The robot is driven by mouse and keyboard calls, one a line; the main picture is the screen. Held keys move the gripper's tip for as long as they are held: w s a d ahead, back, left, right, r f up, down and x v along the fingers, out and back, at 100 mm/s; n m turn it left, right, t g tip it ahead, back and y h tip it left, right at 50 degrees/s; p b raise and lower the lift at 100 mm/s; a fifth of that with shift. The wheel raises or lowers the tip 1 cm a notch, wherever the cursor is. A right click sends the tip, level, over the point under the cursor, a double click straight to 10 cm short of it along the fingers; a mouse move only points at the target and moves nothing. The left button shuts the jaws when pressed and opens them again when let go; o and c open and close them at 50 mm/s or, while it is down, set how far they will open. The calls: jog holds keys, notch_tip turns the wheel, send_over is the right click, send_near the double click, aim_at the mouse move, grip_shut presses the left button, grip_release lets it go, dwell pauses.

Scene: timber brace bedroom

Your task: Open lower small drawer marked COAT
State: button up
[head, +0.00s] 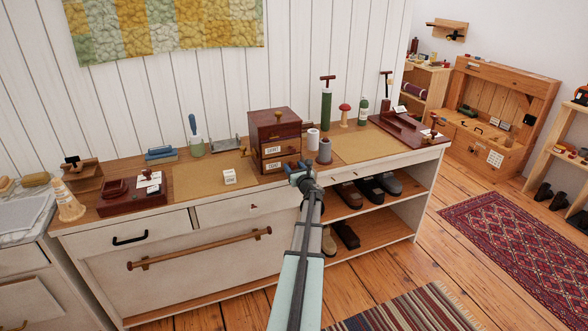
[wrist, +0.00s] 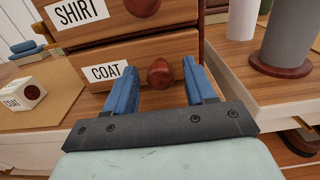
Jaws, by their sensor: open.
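The small wooden drawer box (head: 275,130) stands on the long sideboard, with labelled drawers on its front. In the wrist view, the lower drawer (wrist: 133,75) has a white COAT label (wrist: 106,73) and a round red-brown knob (wrist: 160,73); it looks shut. Above it is the drawer (wrist: 110,18) marked SHIRT, with its own knob. My gripper (wrist: 163,78) is open, with its blue fingers on either side of the COAT knob. Whether the fingers touch the knob or the drawer front cannot be told. In the head view, my gripper (head: 303,174) is in front of the box's lower right.
A white COAT block (wrist: 22,94) sits on a tan mat left of the box. A grey cylinder (wrist: 285,38) on a red-brown base and a white cylinder (wrist: 243,18) stand close on the right. Shoes (head: 370,189) fill the shelves below.

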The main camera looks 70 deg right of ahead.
grip_shut()
dwell(0.4)
